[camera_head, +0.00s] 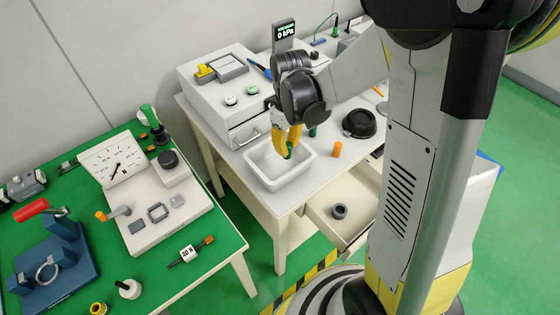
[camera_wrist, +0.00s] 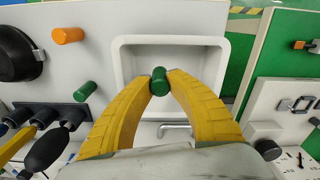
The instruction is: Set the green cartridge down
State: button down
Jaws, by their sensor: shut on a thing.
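My gripper (camera_head: 288,143) has yellow fingers and is shut on a green cartridge (camera_wrist: 159,82), a short dark green cylinder held between the fingertips. The cartridge (camera_head: 288,152) also shows in the head view, partly covered by the fingers. The gripper and cartridge are over the white tray (camera_head: 257,172), which has raised rims and rounded corners. In the wrist view the tray (camera_wrist: 118,60) lies behind the fingertips. I cannot tell the exact height of the cartridge above the tray floor.
A second green cylinder (camera_wrist: 85,91) and an orange cylinder (camera_head: 336,149) stand on the tabletop to one side of the tray. A black round object (camera_head: 359,123) is farther right. A white cabinet (camera_head: 222,90) with a handle stands behind the tray. An open drawer (camera_head: 330,222) juts out below.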

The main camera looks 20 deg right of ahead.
jog(key=shift+w+a+f, duration=0.2)
jog(key=shift+a+f, duration=0.15)
jog(key=shift+a, duration=0.15)
jog(key=shift+w+a+f, duration=0.15)
jog(key=shift+a+f, duration=0.15)
jog(key=shift+a, duration=0.15)
jog(key=shift+f+b, duration=0.15)
jog(key=shift+b, duration=0.15)
notch_tip(320, 180, down, 4)
jog(key=shift+w+r+b, duration=0.1)
jog(key=shift+b, duration=0.9)
jog(key=shift+r, duration=0.1)
jog(key=c, duration=1.3)
grip_release()
jog(key=shift+c, duration=0.2)
